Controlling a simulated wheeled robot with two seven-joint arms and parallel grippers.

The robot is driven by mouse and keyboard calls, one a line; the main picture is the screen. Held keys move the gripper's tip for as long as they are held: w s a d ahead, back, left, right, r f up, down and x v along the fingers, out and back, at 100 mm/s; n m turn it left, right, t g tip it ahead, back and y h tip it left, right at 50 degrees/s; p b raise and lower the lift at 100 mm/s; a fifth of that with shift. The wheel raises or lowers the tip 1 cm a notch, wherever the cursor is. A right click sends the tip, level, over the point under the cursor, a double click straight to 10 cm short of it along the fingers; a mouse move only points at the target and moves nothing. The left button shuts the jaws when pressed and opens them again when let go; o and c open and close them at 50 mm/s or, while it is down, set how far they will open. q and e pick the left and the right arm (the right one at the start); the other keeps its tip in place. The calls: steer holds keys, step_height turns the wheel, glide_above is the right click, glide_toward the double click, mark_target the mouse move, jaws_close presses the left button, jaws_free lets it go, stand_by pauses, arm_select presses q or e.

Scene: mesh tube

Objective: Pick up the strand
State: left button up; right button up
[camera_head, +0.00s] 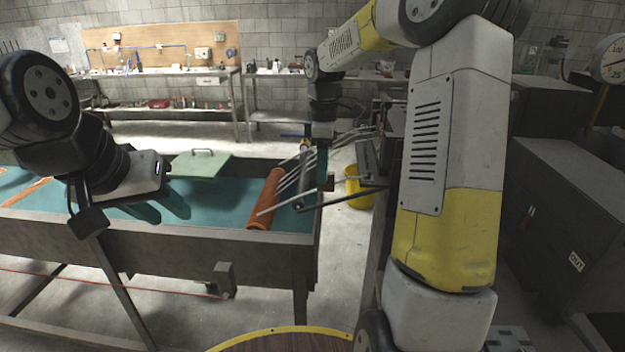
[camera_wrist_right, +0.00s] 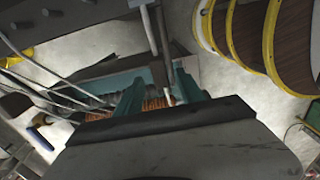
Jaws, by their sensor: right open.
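Several thin pale strands (camera_head: 285,184) fan out over the right end of the teal-topped trough table (camera_head: 222,202), beside an orange mesh tube (camera_head: 264,200). My right gripper (camera_head: 322,170) points down over the strands at the table's right end. In the right wrist view its two teal fingers (camera_wrist_right: 158,92) are apart, and one strand (camera_wrist_right: 149,28) runs down between them in the picture. I cannot tell whether they touch it. Orange mesh shows behind the fingers. My left gripper (camera_head: 165,208) is low over the table's left part, its teal fingers apart and empty.
A green plate with a handle (camera_head: 200,165) lies at the table's back edge. A yellow bucket (camera_head: 358,188) stands on the floor right of the table. Dark cabinets (camera_head: 560,210) stand at the right. A round wooden top with a yellow rim (camera_head: 283,342) is in front.

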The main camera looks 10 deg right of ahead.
step_height(320, 180, down, 4)
steer(key=shift+d+r, duration=0.15)
steer(key=shift+r, duration=0.1)
steer(key=shift+s, duration=0.1)
jaws_close()
